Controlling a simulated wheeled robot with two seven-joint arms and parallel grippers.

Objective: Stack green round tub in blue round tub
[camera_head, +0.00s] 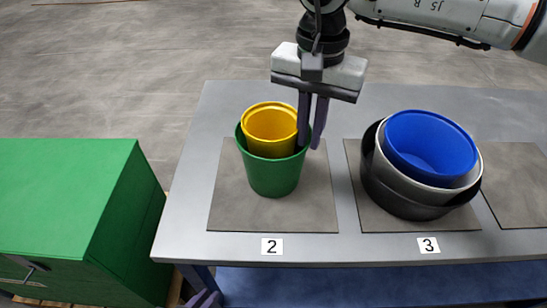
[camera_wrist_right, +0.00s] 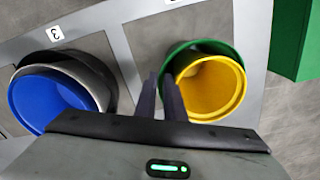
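The green round tub (camera_head: 272,179) stands upright on the mat marked 2. A yellow round tub (camera_head: 268,131) sits inside it. It also shows in the right wrist view (camera_wrist_right: 211,90). The blue round tub (camera_head: 431,147) lies tilted inside a grey and a black tub on the mat marked 3. It also shows in the right wrist view (camera_wrist_right: 42,98). My right gripper (camera_head: 311,146) points down at the green tub's right rim. Its fingers are close together, one inside and one outside the rim, with the contact partly hidden. My left gripper (camera_head: 204,299) barely shows below the table's front edge.
A grey tub (camera_head: 464,184) and a black tub (camera_head: 402,204) are nested under the blue tub. A green cabinet (camera_head: 62,192) stands left of the table (camera_head: 191,218). A bare strip of tabletop lies between mats 2 and 3. An empty-looking mat (camera_head: 520,190) is at the right.

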